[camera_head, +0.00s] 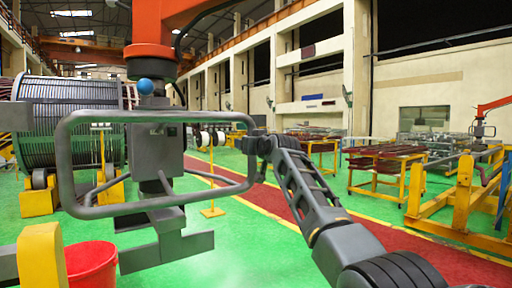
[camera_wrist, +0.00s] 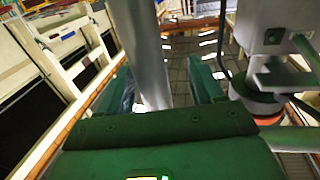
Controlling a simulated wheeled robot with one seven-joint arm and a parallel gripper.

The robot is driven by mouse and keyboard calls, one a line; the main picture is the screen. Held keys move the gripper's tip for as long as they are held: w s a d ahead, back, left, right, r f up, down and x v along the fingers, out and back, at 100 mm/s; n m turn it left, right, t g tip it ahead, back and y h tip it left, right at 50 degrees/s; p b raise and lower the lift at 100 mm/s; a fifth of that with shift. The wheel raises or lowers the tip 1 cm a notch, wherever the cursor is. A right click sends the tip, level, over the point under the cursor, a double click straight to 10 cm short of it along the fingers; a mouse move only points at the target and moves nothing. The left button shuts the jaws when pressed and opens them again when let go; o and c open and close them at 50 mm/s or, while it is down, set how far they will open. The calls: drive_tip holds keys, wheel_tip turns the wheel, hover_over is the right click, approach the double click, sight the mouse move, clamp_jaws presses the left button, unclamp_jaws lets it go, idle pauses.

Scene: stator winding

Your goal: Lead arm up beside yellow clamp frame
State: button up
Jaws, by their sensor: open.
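A yellow frame (camera_head: 465,195) stands on the floor at the right in the head view, with an orange arm above it. I cannot tell for sure that it is the clamp frame. My arm reaches up from the bottom right, and my gripper (camera_head: 259,146) is at the right side of a grey tube handle loop (camera_head: 150,116). In the wrist view my green gripper (camera_wrist: 160,84) is open, and the grey tube (camera_wrist: 142,50) runs between its fingers. Contact cannot be told.
The loop belongs to a grey hoist tool (camera_head: 155,150) hanging from an orange column (camera_head: 152,30). A large wire drum (camera_head: 65,120) stands left, a red bucket (camera_head: 91,263) and yellow post (camera_head: 42,255) at bottom left. Green floor (camera_head: 240,235) lies clear beyond the tool.

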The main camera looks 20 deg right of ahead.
drive_tip(key=s+b, duration=0.2)
drive_tip(key=s, duration=0.4)
drive_tip(key=s+f+m+h, duration=0.1)
drive_tip(key=s+f, duration=0.5)
drive_tip(key=f, duration=0.7)
drive_tip(key=s+f, duration=0.5)
drive_tip(key=f, duration=0.8)
drive_tip(key=s+f+g+h, duration=0.1)
drive_tip(key=s+f, duration=1.5)
drive_tip(key=s, duration=0.4)
drive_tip(key=s+d+f+m+g, duration=0.1)
drive_tip(key=s+f, duration=0.1)
drive_tip(key=s, duration=1.1)
drive_tip(key=s+f, duration=0.2)
drive_tip(key=s, duration=1)
drive_tip(key=s+r, duration=0.4)
drive_tip(key=s, duration=0.5)
drive_tip(key=s+r+g, duration=0.1)
drive_tip(key=s+r, duration=0.4)
drive_tip(key=s, duration=0.4)
drive_tip(key=shift+d+r+h, duration=0.3)
drive_tip(key=shift+d, duration=0.05)
drive_tip(key=shift+c, duration=0.4)
